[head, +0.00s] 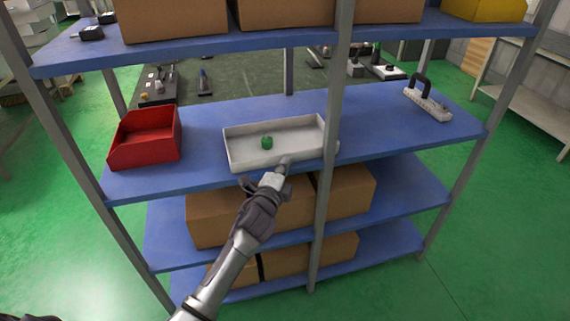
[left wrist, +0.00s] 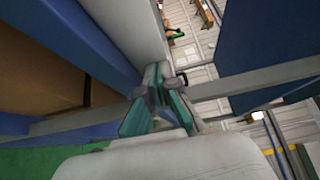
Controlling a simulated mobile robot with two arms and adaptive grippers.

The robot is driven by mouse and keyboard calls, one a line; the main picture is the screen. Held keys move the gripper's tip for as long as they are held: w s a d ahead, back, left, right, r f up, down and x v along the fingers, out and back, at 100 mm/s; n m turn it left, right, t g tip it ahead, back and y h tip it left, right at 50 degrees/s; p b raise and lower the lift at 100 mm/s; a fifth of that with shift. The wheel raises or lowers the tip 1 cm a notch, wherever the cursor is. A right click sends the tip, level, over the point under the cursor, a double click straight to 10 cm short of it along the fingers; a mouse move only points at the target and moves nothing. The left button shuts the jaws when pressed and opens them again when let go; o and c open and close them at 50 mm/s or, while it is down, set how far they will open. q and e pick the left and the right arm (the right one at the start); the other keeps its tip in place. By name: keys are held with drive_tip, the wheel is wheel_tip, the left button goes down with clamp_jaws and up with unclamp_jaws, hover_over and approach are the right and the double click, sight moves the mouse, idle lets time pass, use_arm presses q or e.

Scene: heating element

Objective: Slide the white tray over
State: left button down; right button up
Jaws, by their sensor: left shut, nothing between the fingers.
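The white tray (head: 240,162) lies on the middle blue shelf, with a small green object (head: 267,142) in it. Its right end is partly hidden by the grey upright post. I cannot tell for sure whether the fingertips touch the wall. In the left wrist view the closed fingers (left wrist: 158,82) point at a pale surface that looks like the tray (left wrist: 125,25). My right gripper is not in view.
A red bin (head: 145,150) stands left of the tray, with a gap of bare shelf between. The grey post (head: 332,130) stands in front of the tray's right end. Right of it the shelf is clear up to a white block with a black handle (head: 427,105). Cardboard boxes (head: 215,215) sit below.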

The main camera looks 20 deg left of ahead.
sight(278, 159)
use_arm(q)
drive_tip(key=shift+a, duration=0.1)
drive_tip(key=shift+w+a, duration=1.1)
drive_tip(key=shift+w, duration=0.05)
drive_tip(key=shift+w+a+f, duration=0.1)
drive_tip(key=shift+w+a, duration=0.05)
drive_tip(key=shift+a, duration=0.05)
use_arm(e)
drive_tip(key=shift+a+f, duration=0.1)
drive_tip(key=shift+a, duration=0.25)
use_arm(q)
drive_tip(key=shift+d, duration=0.1)
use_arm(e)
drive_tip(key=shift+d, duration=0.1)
